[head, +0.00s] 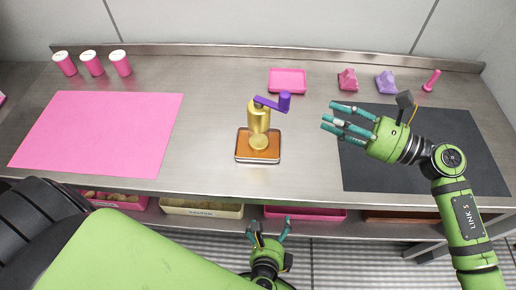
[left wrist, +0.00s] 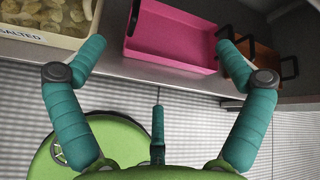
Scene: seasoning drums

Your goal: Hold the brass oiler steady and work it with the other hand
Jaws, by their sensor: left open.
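The brass oiler (head: 259,120) stands upright near the middle of the counter. It has a gold body and a purple crank arm with a knob (head: 284,101) pointing right. It rests on a small tray with an orange-brown surface (head: 243,154). My left gripper (head: 268,230) is open and empty, low in front of the counter edge, below the oiler in the head view. Its spread fingers (left wrist: 163,60) also show in the left wrist view. My right gripper (head: 331,120) is open and empty, to the right of the oiler and apart from it, its fingers pointing left.
A pink mat (head: 95,135) lies left and a dark mat (head: 420,165) right. Pink shakers (head: 91,62), a pink tray (head: 287,80) and pink and purple blocks (head: 386,82) stand behind. Bins sit under the counter, including a pink one (left wrist: 165,40) and one labelled SALTED (left wrist: 45,35).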

